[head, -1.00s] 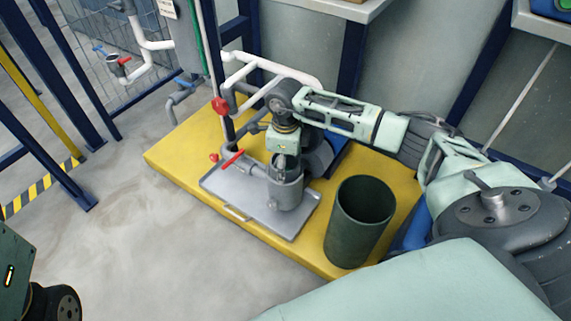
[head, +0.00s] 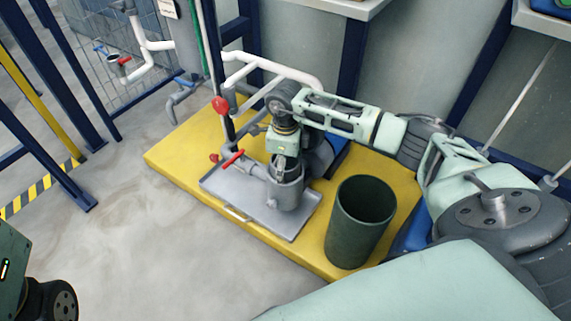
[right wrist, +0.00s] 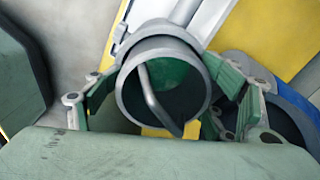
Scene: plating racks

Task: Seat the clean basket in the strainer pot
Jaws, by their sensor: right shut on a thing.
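The strainer pot (head: 286,194) is a grey cylinder on a pipe, standing upright on a grey tray. My right gripper (head: 284,168) points down at its mouth, its fingers close to the rim. In the right wrist view, a round grey rim (right wrist: 124,92) surrounds a dark opening with green inside. A grey bar, apparently the clean basket's handle (right wrist: 151,97), crosses that opening. My right gripper is shut on what seems to be this handle. The basket's body is largely hidden, so I cannot tell how deep it sits. My left gripper is not in view.
A dark green open bin (head: 345,238) stands on the yellow platform (head: 172,158), right of the grey tray (head: 217,185). Red-handled valves (head: 232,159) and white pipes (head: 262,64) rise left of and behind the pot. The grey floor (head: 130,240) in front is clear.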

